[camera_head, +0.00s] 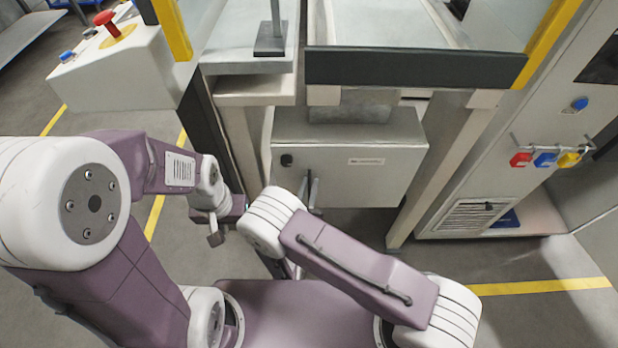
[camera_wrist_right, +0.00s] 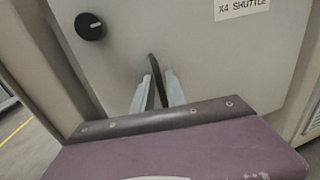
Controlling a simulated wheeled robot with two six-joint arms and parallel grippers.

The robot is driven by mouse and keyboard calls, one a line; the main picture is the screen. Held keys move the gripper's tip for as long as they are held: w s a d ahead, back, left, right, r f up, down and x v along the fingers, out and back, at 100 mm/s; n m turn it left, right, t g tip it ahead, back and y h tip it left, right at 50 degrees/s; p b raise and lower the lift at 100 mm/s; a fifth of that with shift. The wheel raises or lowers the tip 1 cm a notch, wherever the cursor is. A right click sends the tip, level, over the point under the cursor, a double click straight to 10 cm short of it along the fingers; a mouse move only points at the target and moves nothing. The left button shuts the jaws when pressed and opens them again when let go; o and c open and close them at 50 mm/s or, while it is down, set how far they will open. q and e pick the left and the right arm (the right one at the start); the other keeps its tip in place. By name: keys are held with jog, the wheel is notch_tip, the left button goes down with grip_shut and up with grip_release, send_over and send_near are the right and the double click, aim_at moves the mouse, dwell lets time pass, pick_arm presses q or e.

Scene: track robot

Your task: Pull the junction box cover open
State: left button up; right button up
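The grey junction box (camera_head: 350,130) hangs under the bench in the head view. Its front cover (camera_head: 375,178) has a black knob at upper left and a label; no gap at its edge is visible. The cover also fills much of the right wrist view (camera_wrist_right: 215,65). A black upright handle (camera_wrist_right: 152,75) stands on the cover. My right gripper (camera_wrist_right: 157,88) has a pale finger close on each side of the handle and appears shut on it; the arm partly hides this in the head view. My left gripper (camera_head: 218,236) hangs left of the box, small and partly hidden.
A bench leg (camera_head: 240,150) stands left of the box and another leg (camera_head: 440,165) right of it. A control panel with a red button (camera_head: 104,18) is at upper left. A cabinet with coloured padlocks (camera_head: 545,159) stands at right. Floor below the box is clear.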

grip_shut()
dwell(1.4)
